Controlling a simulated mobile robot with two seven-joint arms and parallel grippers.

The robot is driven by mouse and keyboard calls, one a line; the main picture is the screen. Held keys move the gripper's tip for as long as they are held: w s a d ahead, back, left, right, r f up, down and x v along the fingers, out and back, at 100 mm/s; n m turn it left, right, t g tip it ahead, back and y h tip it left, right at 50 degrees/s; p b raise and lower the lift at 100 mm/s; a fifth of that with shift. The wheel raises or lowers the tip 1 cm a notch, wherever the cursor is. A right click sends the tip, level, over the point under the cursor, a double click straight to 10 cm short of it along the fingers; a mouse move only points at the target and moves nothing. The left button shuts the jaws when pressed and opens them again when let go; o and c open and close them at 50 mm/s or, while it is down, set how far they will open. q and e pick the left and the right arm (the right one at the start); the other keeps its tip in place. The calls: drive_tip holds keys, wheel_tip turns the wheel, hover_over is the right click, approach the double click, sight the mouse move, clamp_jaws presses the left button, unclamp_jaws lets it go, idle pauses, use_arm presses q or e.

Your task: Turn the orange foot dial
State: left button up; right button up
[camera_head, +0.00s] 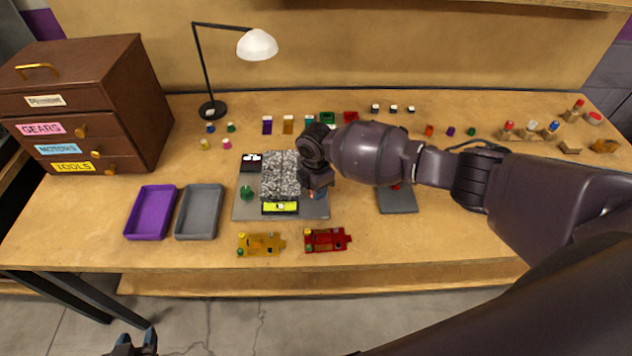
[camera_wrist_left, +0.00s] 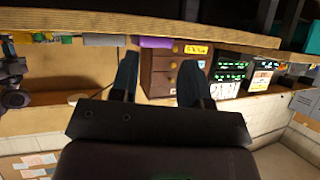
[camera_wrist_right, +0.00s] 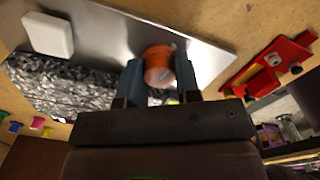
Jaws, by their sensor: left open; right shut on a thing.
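The orange foot dial (camera_wrist_right: 158,66) is a short orange cylinder on a grey plate, seen in the right wrist view between the fingers of my right gripper (camera_wrist_right: 161,85), which is shut on it. In the head view my right gripper (camera_head: 318,192) reaches down at the right side of the grey base plate (camera_head: 240,212), and the dial is mostly hidden there. A speckled grey block (camera_head: 281,174) stands on that plate, left of the gripper. My left gripper (camera_head: 135,342) is low at the bottom left, off the table, open and empty; its parted fingers show in the left wrist view (camera_wrist_left: 158,80).
A purple tray (camera_head: 152,212) and a grey tray (camera_head: 199,212) lie left of the plate. A yellow car chassis (camera_head: 261,244) and a red one (camera_head: 327,240) lie in front. A dark plate (camera_head: 397,202) lies to the right. A drawer cabinet (camera_head: 90,100) and lamp (camera_head: 257,45) stand back left.

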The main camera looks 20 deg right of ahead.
drive_tip(key=shift+r+m+p, duration=0.2)
drive_tip(key=shift+m+p, duration=0.3)
drive_tip(key=shift+m, duration=0.4)
drive_tip(key=shift+m+p, duration=0.3)
use_arm(q)
drive_tip(key=shift+s+a+r+p, duration=0.15)
drive_tip(key=shift+s+r+p, duration=0.5)
drive_tip(key=shift+r, duration=0.2)
use_arm(e)
drive_tip(key=shift+w+f+m, duration=0.1)
drive_tip(key=shift+m, duration=0.8)
drive_tip(key=o, duration=0.6)
use_arm(q)
drive_tip(key=shift+r, duration=0.15)
use_arm(e)
drive_tip(key=shift+o, duration=0.2)
use_arm(q)
drive_tip(key=shift+w, duration=0.1)
